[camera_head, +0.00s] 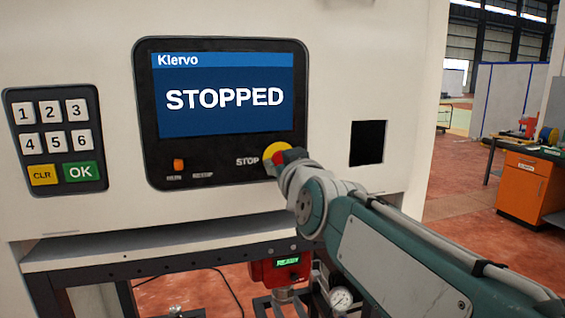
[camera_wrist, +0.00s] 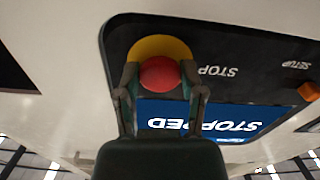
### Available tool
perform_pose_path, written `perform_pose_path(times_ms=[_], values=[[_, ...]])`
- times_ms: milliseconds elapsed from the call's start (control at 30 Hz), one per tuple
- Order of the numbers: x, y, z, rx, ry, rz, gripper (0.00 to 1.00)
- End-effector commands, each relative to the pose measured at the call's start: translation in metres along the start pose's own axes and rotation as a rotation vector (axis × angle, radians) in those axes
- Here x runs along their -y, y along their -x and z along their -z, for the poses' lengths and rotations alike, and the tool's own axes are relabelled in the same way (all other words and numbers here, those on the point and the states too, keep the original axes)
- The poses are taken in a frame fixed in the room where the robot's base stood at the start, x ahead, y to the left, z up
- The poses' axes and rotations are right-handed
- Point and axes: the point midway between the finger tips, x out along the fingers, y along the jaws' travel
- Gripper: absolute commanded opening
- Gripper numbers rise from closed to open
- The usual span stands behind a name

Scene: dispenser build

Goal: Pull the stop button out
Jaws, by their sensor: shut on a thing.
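The stop button is a red mushroom knob on a yellow round base (camera_head: 273,152), at the lower right of the black panel (camera_head: 222,178). In the wrist view the red stop button (camera_wrist: 159,73) sits between the two fingers of my gripper (camera_wrist: 158,88), with the yellow base showing behind it. My gripper is shut on the button. In the head view my gripper (camera_head: 283,158) reaches the button from the right and hides most of its red knob. The screen (camera_head: 224,98) reads "STOPPED".
A keypad (camera_head: 55,139) is left of the panel. An orange switch (camera_head: 179,164) sits on the panel left of the button. A dark square opening (camera_head: 367,142) is to the right. A red device reading "READY" (camera_head: 280,270) hangs below the ledge.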

Motion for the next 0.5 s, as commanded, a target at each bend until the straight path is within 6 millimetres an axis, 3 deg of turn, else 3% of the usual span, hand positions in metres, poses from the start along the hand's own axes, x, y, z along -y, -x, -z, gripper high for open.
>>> perform_pose_path(times_ms=[500], values=[[0.001, 0.011, 0.0, 0.001, 0.001, 0.002, 0.0]])
